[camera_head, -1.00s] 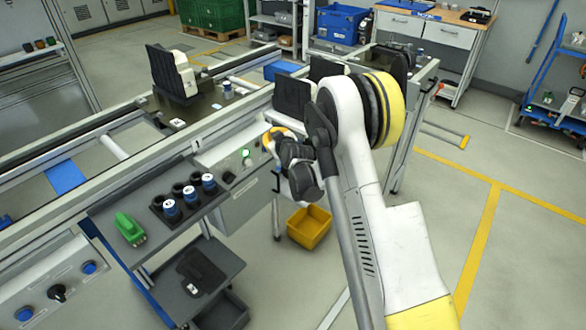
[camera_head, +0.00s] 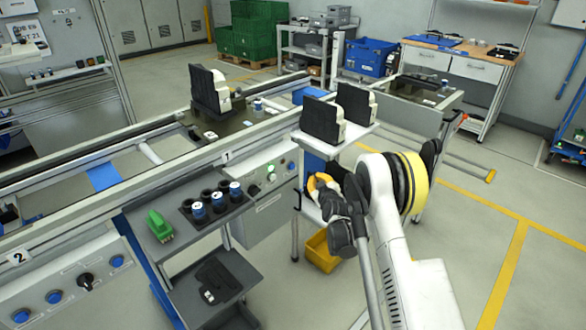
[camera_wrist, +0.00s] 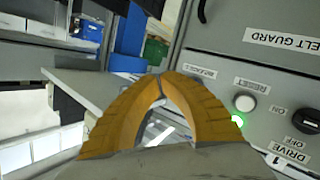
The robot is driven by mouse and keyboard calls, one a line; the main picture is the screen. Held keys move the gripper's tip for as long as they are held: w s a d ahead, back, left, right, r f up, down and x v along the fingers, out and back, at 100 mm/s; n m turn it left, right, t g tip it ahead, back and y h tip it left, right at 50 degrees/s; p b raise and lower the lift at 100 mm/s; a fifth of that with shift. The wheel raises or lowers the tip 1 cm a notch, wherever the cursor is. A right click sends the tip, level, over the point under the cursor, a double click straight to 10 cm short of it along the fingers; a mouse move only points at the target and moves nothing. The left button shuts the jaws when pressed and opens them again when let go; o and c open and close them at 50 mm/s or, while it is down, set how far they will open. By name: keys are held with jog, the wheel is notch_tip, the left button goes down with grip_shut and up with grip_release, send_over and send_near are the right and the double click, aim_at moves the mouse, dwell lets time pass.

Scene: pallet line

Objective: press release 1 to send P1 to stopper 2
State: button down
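The station 1 control panel (camera_head: 262,208) stands in front of the conveyor, with a lit green lamp (camera_head: 272,177) and a dark knob. My gripper (camera_head: 318,183) is to the right of this panel and looks apart from it. In the wrist view the orange fingers (camera_wrist: 160,78) come together at their tips with nothing seen between them. Beyond them are the release label (camera_wrist: 202,72), a white reset button (camera_wrist: 245,102) and the green lamp (camera_wrist: 238,120). A dark pallet (camera_head: 232,125) bearing a black-and-white part (camera_head: 210,92) is on the conveyor near the "1" mark; no P1 label is readable.
The station 2 panel (camera_head: 70,292), with blue buttons, is at lower left. A side table (camera_head: 352,135) with black-and-white parts stands close behind my gripper. A yellow bin (camera_head: 322,250) is below.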

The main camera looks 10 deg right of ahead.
aim_at(292, 166)
jog(key=w+a, duration=0.4)
jog(key=w, duration=0.2)
jog(key=shift+w+a, duration=0.25)
jog(key=shift+a, duration=0.15)
jog(key=shift+w+a, duration=0.1)
dwell(1.1)
jog(key=shift+w+a, duration=0.15)
jog(key=shift+w, duration=0.1)
jog(key=shift+w+a, duration=0.3)
jog(key=shift+w, duration=0.05)
dwell(1.1)
jog(key=shift+d, duration=0.1)
jog(key=shift+s+d, duration=0.45)
jog(key=shift+s, duration=0.25)
jog(key=shift+s, duration=0.1)
